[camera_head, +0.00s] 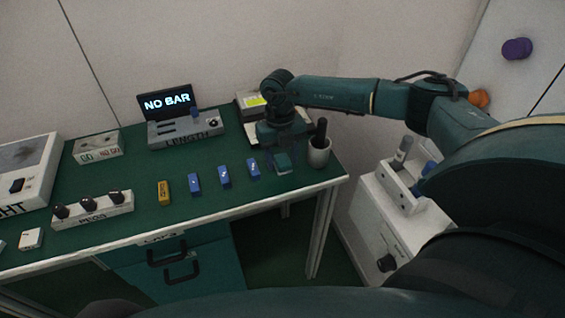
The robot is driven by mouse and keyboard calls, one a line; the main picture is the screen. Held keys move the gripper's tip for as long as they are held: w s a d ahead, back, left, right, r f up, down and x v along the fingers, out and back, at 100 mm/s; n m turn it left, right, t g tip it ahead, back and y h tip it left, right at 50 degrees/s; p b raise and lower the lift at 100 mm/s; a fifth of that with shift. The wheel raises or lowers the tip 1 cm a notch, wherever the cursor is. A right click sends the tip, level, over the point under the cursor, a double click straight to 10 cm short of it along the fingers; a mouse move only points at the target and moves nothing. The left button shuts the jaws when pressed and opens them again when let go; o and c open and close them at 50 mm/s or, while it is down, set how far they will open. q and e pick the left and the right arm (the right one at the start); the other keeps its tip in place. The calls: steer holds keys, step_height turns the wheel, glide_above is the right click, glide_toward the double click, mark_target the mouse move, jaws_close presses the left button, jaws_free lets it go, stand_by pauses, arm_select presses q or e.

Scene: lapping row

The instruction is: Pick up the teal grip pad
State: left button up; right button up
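The teal grip pad (283,166) is a small dark teal block on the green bench top, near the right end, between a blue block and a grey cup. My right gripper (284,149) points down just behind and above the pad, and its arm comes in from the right. The gripper's dark fingers blend with the bench and the pad. I cannot tell whether they are open or shut, or whether they touch the pad. My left gripper is not in view.
Right of the pad stands a grey cup (319,153) with a dark handle in it. Three blue blocks (224,176) and a yellow block (164,192) line the bench to the left. Behind are the LENGTH gauge (186,131) and its NO BAR screen (167,102).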

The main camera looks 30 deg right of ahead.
mark_target(282, 159)
steer(key=c, duration=0.8)
step_height(282, 159, up, 10)
stand_by(0.3)
